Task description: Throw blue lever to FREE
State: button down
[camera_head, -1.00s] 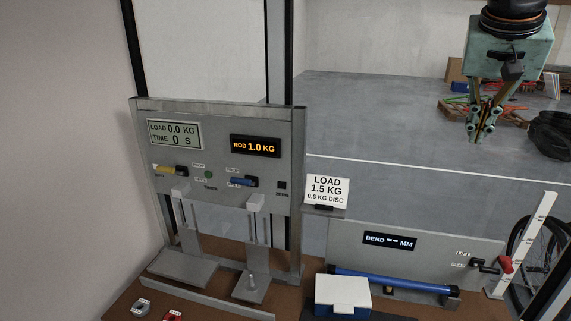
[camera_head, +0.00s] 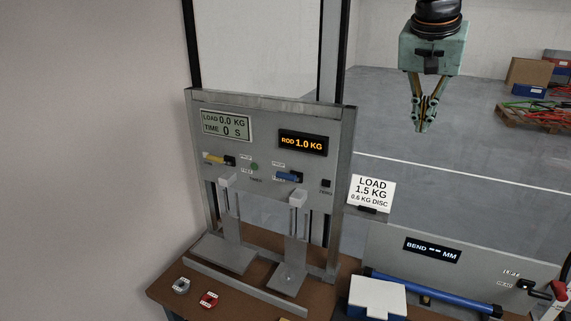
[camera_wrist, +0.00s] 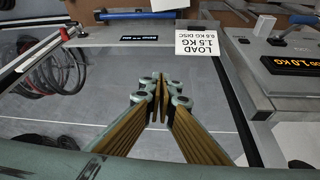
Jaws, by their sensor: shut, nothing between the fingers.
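The blue lever (camera_head: 288,178) sits on the grey upright panel (camera_head: 265,165), below the orange "ROD 1.0 KG" display (camera_head: 303,143). It lies roughly level, with small PROP and FREE labels beside it. A yellow lever (camera_head: 217,160) is to its left on the same panel. My gripper (camera_head: 422,130) hangs to the right of the panel and higher up, apart from everything. Its fingers are shut and empty. In the wrist view the closed fingertips (camera_wrist: 155,85) show over the floor, with the panel at the right edge.
A "LOAD 1.5 KG" card (camera_head: 370,193) stands right of the panel. A bend station with a blue rod (camera_head: 430,291) and a white-lidded box (camera_head: 377,293) are at the lower right. Grey and red discs (camera_head: 208,299) lie on the brown table. Air around my gripper is clear.

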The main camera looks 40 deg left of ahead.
jog(key=s+a+f, duration=0.1)
jog(key=s+a, duration=0.2)
jog(key=a, duration=0.6)
jog(key=s+a+f, duration=0.1)
jog(key=s+a, duration=0.1)
jog(key=a, duration=0.7)
jog(key=n+g+p, duration=0.1)
jog(key=n+p, duration=0.1)
send_over(286, 174)
jog(key=s, duration=0.2)
notch_tip(286, 174, down, 3)
jog(key=shift+w+d+y, duration=0.15)
jog(key=shift+w+y, duration=0.1)
jog(key=shift+y, duration=0.15)
jog(key=shift+f, duration=0.15)
jog(key=x, duration=0.9)
jog(key=shift+w+f, duration=0.2)
jog(key=shift+f, duration=0.1)
jog(key=shift+s+d+f, duration=0.1)
jog(key=shift+s+f, duration=0.1)
jog(key=shift+f, duration=0.25)
jog(key=shift+s+f, duration=0.15)
jog(key=shift+f, duration=0.3)
jog(key=shift+s+d+f+p, duration=0.1)
jog(key=shift+s+f+p, duration=0.3)
jog(key=shift+f, duration=0.55)
